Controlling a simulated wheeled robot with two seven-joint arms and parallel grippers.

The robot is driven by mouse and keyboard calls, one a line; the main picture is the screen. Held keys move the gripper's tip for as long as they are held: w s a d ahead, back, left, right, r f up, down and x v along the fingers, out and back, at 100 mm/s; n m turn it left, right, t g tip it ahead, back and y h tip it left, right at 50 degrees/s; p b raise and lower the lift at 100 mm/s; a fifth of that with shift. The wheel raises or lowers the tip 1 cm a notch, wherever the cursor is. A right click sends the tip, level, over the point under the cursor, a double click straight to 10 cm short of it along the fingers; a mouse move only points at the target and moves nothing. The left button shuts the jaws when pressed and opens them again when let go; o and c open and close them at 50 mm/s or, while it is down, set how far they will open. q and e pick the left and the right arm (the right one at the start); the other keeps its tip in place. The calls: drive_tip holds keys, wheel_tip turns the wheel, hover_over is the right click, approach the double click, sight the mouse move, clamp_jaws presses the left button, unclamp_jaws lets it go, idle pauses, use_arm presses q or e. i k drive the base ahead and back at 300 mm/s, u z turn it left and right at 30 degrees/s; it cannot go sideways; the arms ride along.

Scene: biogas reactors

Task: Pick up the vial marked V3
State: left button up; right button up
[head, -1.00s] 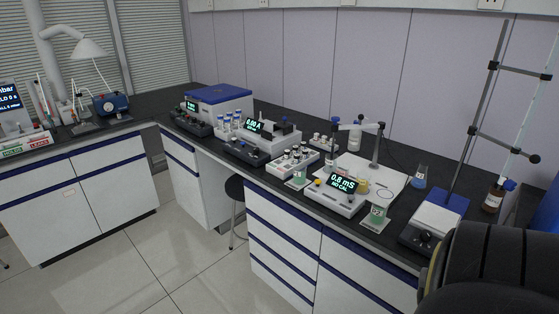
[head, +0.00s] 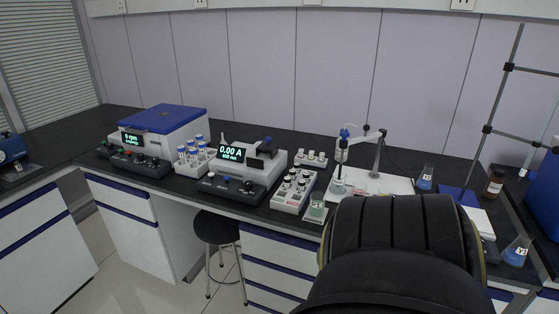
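Several small vials with dark and white tops stand in a white rack (head: 293,190) on the black bench, near the middle of the head view. A smaller white rack (head: 311,159) behind it holds a few white-capped vials. The markings are too small to read, so I cannot tell which vial is V3. Neither of my grippers is in view. A black part of my own arm fills the lower right and hides part of the bench.
A spectrophotometer (head: 249,163) stands left of the vial rack, then a rack of blue-capped tubes (head: 194,158) and a blue-lidded centrifuge (head: 164,129). A stool (head: 216,228) stands below the bench front.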

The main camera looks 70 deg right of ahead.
sight(306, 176)
drive_tip(key=z, duration=0.6)
drive_tip(key=i, duration=1.45)
drive_tip(key=z, duration=1.2)
